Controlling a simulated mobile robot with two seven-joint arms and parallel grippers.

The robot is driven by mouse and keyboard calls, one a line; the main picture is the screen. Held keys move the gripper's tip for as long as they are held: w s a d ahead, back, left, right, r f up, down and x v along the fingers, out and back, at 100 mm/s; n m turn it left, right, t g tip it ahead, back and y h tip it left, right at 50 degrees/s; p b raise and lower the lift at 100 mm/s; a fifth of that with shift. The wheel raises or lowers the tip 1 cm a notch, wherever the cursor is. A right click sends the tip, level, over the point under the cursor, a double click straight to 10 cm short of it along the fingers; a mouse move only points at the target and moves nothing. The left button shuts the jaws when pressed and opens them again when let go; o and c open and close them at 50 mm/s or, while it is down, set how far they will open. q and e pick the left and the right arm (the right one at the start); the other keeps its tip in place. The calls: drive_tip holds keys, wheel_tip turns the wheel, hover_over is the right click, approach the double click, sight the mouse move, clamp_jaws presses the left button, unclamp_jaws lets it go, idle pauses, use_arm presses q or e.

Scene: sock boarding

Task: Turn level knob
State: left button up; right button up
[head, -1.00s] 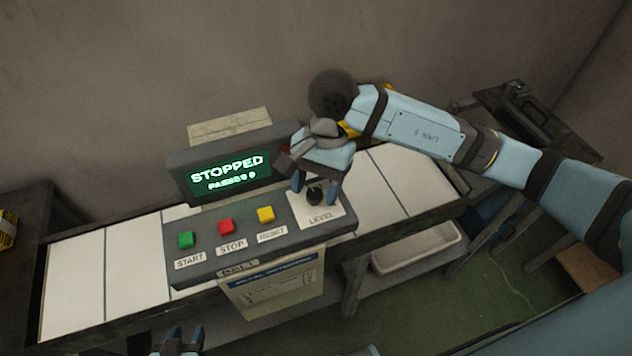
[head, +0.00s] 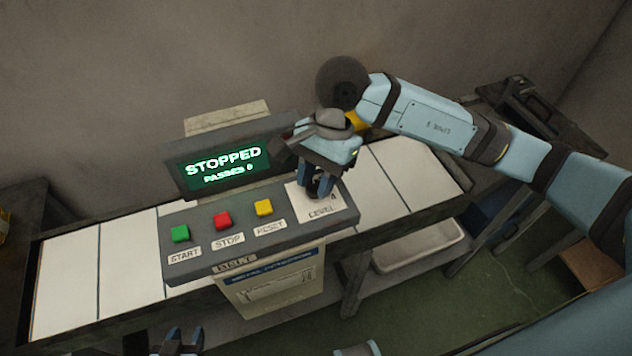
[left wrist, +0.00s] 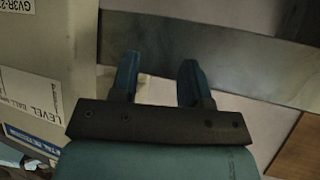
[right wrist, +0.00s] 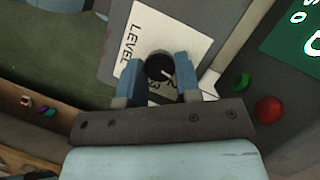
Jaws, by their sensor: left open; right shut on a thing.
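The black level knob (head: 321,187) stands on its white LEVEL plate (head: 305,203) at the right end of the control panel (head: 200,262). My right gripper (head: 318,186) reaches down over the panel and is shut on the knob. In the right wrist view the round knob (right wrist: 159,67) with a light pointer line sits between the two blue fingers. The fingers hide part of the plate's marks. My left gripper (head: 182,342) is open and empty at the bottom of the head view, low in front of the belt; its fingers (left wrist: 160,80) stand apart in the left wrist view.
The panel carries a green START (head: 180,234), a red STOP (head: 221,220) and a yellow RESET button (head: 263,208). The screen (head: 222,167) reads STOPPED, PASSES 0. A white belt (head: 75,285) runs behind the panel. A pale tray (head: 420,250) is below right.

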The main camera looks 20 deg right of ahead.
drive_tip(key=shift+f+m+t+b, duration=0.25)
drive_tip(key=shift+m+t+b, duration=0.15)
drive_tip(key=shift+m+b, duration=0.55)
drive_tip(key=m+t+b, duration=0.1)
drive_tip(key=m+b, duration=0.1)
drive_tip(key=m+t+b, duration=0.1)
drive_tip(key=m+b, duration=0.2)
drive_tip(key=shift+s+d+m+y+b, duration=0.1)
drive_tip(key=shift+s+m+y+b, duration=0.15)
drive_tip(key=shift+y+b, duration=0.15)
drive_tip(key=shift+m+t+b, duration=0.4)
drive_tip(key=shift+m+b, duration=0.35)
drive_tip(key=shift+m, duration=0.15)
drive_tip(key=shift+r+m+t+b, duration=0.1)
drive_tip(key=shift+m+t+b, duration=0.2)
drive_tip(key=shift+m+b, duration=0.45)
drive_tip(key=shift+s+m+t+h+b, duration=0.1)
drive_tip(key=shift+m+t+h+b, duration=0.2)
drive_tip(key=shift+m+b, duration=0.45)
drive_tip(key=shift+r+m, duration=0.1)
drive_tip(key=shift+m, duration=0.5)
use_arm(q)
wheel_tip(320, 180, down, 7)
drive_tip(key=w+d, duration=0.1)
drive_tip(key=shift+d+f, duration=0.1)
drive_tip(key=shift+f, duration=0.1)
